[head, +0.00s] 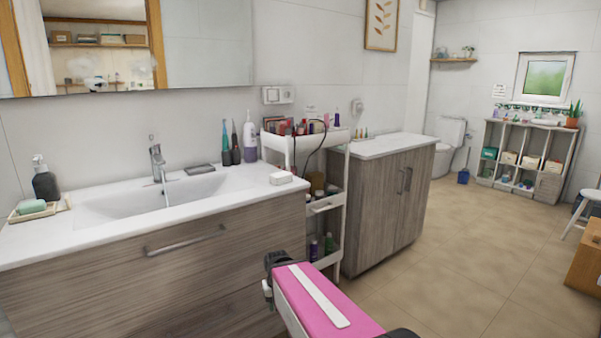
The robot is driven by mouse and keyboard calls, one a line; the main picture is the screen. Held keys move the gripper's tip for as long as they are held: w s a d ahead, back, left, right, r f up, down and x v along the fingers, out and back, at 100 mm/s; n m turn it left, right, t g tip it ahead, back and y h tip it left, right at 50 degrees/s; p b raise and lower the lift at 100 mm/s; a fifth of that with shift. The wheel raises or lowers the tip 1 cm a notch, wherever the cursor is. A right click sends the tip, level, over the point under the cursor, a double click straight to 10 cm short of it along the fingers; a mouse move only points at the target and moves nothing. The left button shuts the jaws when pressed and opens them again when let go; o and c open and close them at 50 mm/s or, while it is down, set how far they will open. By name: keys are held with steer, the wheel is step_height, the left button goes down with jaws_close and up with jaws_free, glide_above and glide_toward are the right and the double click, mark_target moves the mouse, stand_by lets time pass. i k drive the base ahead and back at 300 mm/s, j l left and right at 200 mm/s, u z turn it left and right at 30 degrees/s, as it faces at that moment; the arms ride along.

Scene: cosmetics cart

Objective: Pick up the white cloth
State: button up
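A small white folded-looking item (281,178) lies on the right end of the sink counter, close to its front edge. It may be the white cloth, but it is too small here to tell its material. No other thing in view looks clearly like a white cloth. My pink arm link with a white stripe shows at the bottom middle, in front of the cabinet and well below the item. Its dark far end is near the cabinet front. I cannot make out my gripper or its fingers.
The floor (450,270) at right is mostly clear.

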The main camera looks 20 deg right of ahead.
mark_target(283, 178)
steer(key=i+l+z, duration=0.25)
steer(key=i+l, duration=0.15)
steer(key=i, duration=0.15)
steer(key=i+l+u, duration=0.2)
steer(key=l, duration=0.3)
steer(key=l+u, duration=0.25)
steer(key=l, duration=0.25)
